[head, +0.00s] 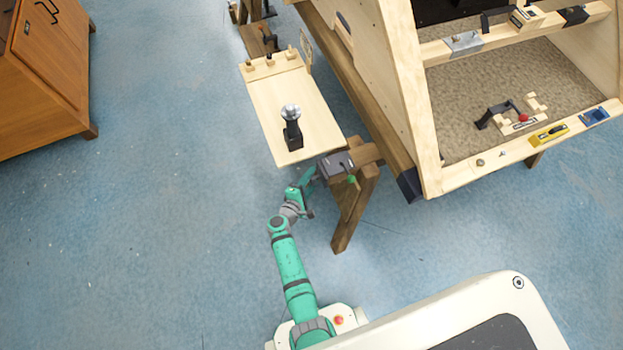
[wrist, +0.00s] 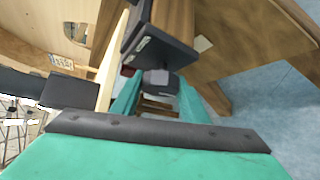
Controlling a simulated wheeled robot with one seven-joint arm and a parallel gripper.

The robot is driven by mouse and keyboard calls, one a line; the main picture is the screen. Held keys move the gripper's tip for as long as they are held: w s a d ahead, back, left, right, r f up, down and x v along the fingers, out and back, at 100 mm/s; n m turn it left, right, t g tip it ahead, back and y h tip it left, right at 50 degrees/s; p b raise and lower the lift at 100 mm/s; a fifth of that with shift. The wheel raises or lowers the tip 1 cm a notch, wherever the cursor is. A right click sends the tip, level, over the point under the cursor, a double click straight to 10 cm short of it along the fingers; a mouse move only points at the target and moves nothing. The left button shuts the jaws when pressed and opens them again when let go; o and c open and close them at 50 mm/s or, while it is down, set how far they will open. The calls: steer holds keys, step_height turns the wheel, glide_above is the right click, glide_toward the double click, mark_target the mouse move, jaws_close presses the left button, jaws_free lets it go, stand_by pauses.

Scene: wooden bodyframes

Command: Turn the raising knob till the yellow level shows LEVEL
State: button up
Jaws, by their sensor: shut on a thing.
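My gripper (head: 309,183) is beside a dark grey block (head: 336,164) on the wooden trestle beside the body frame. In the wrist view its two green fingers (wrist: 158,88) are shut on a dark knob (wrist: 160,79) just below that block. The knob is partly hidden by the fingers, and I cannot make it out in the head view. A yellow level (head: 549,134) lies on the frame's lower front rail (head: 505,151), far to the right of my gripper. Its reading is too small to tell.
A tilted wooden board (head: 272,101) with a black-based fitting (head: 292,130) is just above my gripper. A blue object (head: 594,116) lies right of the level. A wooden cabinet (head: 45,75) stands at upper left. The blue floor at lower left is clear.

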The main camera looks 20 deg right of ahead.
steer(key=n+g, duration=0.1)
steer(key=g, duration=0.1)
steer(key=n+g+y, duration=0.1)
steer(key=g, duration=0.1)
steer(key=shift+w+a+r+n, duration=0.1)
steer(key=shift+w+n, duration=0.05)
steer(key=shift+n, duration=0.25)
steer(key=shift+n+g, duration=0.9)
steer(key=shift+g, duration=0.6)
steer(key=o, duration=1.1)
steer(key=v, duration=1)
steer(key=shift+a+r, duration=0.2)
steer(key=shift+r, duration=0.15)
